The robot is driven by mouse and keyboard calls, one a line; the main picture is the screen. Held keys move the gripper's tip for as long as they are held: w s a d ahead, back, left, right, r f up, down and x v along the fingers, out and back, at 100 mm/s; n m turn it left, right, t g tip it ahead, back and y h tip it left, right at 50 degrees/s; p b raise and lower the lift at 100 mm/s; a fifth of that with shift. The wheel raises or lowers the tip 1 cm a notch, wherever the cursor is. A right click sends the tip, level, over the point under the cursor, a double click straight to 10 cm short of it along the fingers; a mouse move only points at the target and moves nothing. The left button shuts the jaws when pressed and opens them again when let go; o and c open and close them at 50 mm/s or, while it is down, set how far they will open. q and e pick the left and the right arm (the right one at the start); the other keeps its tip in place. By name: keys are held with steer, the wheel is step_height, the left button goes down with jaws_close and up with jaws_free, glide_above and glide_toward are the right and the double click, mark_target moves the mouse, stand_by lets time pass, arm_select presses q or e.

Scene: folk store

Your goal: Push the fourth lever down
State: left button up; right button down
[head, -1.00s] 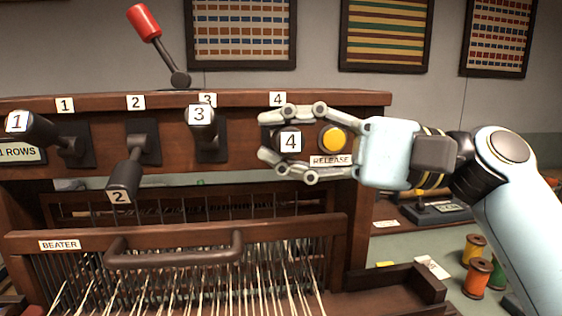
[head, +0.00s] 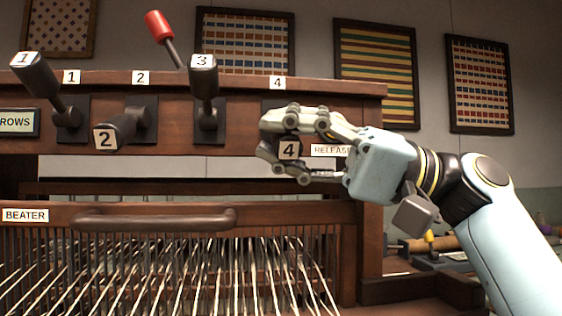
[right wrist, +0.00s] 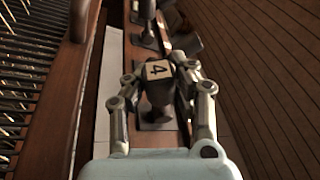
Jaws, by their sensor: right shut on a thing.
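The fourth lever (head: 289,149) is a dark handle with a white "4" on its end. It sticks out from the loom's wooden front beam (head: 240,138). My right gripper (head: 272,147) is shut on it, with one finger above and one below in the head view. In the right wrist view the lever (right wrist: 158,90) sits between the two fingers (right wrist: 160,84). Levers 1 (head: 40,78) and 3 (head: 204,85) angle upward. Lever 2 (head: 117,131) points outward and slightly down. My left gripper is not in view.
The beater bar with its handle (head: 155,218) runs below the levers, above many white threads. The "RELEASE" label (head: 330,150) is beside my right gripper, and the button above it is hidden. A red-knobbed lever (head: 158,25) stands on top.

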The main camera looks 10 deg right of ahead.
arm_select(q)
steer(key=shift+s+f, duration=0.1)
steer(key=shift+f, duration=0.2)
arm_select(e)
steer(key=shift+f, duration=0.25)
steer(key=c, duration=1.1)
jaws_free()
steer(key=shift+d, duration=0.15)
steer(key=shift+o, duration=0.4)
steer(key=shift+r, duration=0.1)
steer(key=v, duration=1.2)
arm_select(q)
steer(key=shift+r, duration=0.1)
